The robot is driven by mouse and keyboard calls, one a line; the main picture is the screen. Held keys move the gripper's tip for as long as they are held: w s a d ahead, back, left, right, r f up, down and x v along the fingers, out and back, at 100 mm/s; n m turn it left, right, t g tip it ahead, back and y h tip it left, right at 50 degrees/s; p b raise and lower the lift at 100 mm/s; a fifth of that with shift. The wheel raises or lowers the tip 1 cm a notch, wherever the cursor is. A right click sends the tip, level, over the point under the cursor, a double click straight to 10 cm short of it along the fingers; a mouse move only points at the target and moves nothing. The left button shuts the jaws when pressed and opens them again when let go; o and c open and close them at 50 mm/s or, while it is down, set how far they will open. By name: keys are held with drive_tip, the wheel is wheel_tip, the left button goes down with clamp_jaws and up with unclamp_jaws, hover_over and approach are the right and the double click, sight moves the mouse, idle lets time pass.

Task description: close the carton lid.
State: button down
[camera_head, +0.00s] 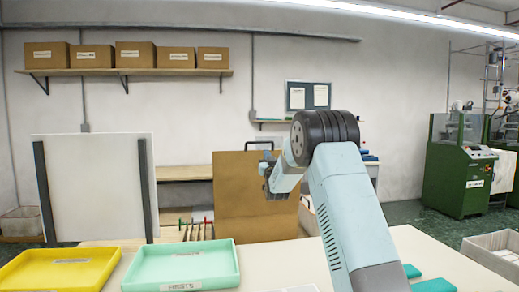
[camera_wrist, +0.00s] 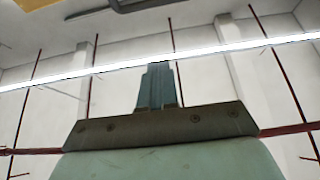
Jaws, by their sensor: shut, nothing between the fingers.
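A flat brown panel (camera_head: 235,205) stands upright at the middle of the head view, behind the table's far edge. It looks like cardboard, but I cannot tell whether it is the carton lid. No carton body can be made out clearly. My gripper (camera_head: 268,180) is raised in front of the panel's upper right part, and my arm covers what lies to its right. I cannot tell the gap between gripper and panel. In the wrist view my gripper's fingers (camera_wrist: 158,85) are together and empty, against wall and ceiling.
A yellow tray (camera_head: 60,285) and a mint tray (camera_head: 180,283) sit on the cream table (camera_head: 430,252) at the left front. Teal pieces (camera_head: 433,285) lie right of my arm. A white board (camera_head: 95,185) stands at left. Closed cartons (camera_head: 135,55) line a wall shelf.

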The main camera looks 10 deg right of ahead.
wheel_tip(320, 180, down, 5)
drive_tip(key=w+t, duration=0.2)
drive_tip(key=w, duration=0.1)
drive_tip(key=w+f+x, duration=0.1)
drive_tip(key=x, duration=1.1)
drive_tip(key=shift+w+a, duration=0.15)
drive_tip(key=shift+w, duration=0.15)
drive_tip(key=shift+w, duration=0.1)
